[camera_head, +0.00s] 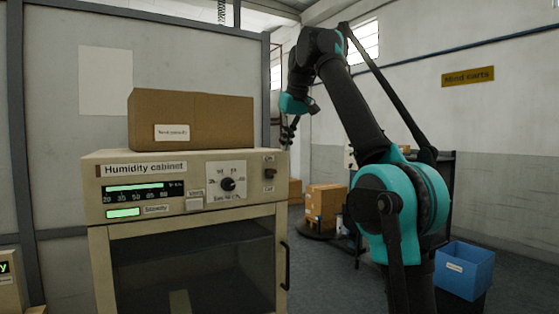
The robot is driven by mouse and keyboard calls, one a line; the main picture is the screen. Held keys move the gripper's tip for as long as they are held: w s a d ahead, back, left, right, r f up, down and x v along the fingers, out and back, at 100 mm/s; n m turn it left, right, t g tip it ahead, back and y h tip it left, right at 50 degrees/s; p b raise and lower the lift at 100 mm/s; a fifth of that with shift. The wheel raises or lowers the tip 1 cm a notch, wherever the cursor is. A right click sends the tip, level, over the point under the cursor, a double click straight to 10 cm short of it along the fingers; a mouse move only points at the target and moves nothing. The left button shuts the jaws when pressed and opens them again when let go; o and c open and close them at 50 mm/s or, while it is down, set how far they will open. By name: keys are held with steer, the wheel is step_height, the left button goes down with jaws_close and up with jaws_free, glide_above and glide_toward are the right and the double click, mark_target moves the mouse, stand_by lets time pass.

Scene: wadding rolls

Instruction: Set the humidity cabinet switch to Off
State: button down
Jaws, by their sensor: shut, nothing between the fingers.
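The beige humidity cabinet (140,212) stands at left centre with its name on the upper front panel. Its small dark switch (269,174) sits at the panel's right end, between an upper label that seems to read On and a lower one that seems to read Off. The switch is too small to tell which way it is set. The display (135,192) and a green indicator (123,212) are lit. My gripper (287,142) is shut and empty, up and to the right of the switch, near the cabinet's top right corner; I cannot tell whether it is apart from it.
A cardboard box (190,115) lies on top of the cabinet. A dial (227,184) is left of the switch, and a door handle (286,265) is below. Cardboard boxes (325,205) and a blue bin (464,270) stand at right. My arm fills the right centre.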

mark_target(275, 170)
steer(key=shift+n, duration=0.4)
steer(key=shift+s+a+r, duration=0.2)
steer(key=shift+s+r, duration=0.4)
steer(key=shift+s, duration=0.05)
steer(key=shift+s+a+r, duration=0.2)
steer(key=shift+s+r, duration=0.45)
steer(key=shift+s, duration=0.05)
steer(key=shift+s+a+r, duration=0.2)
steer(key=shift+s+r, duration=0.4)
steer(key=shift+s, duration=0.05)
steer(key=shift+x, duration=5)
steer(key=shift+s+f+t+y, duration=0.25)
steer(key=shift+s+t+y, duration=0.15)
steer(key=shift+t+y, duration=0.25)
steer(key=f+t+y, duration=0.1)
steer(key=s+d+t+y, duration=0.1)
steer(key=t, duration=0.1)
steer(key=shift+f, duration=0.35)
steer(key=shift+a, duration=0.15)
steer(key=shift+r, duration=0.2)
steer(key=shift+r, duration=0.65)
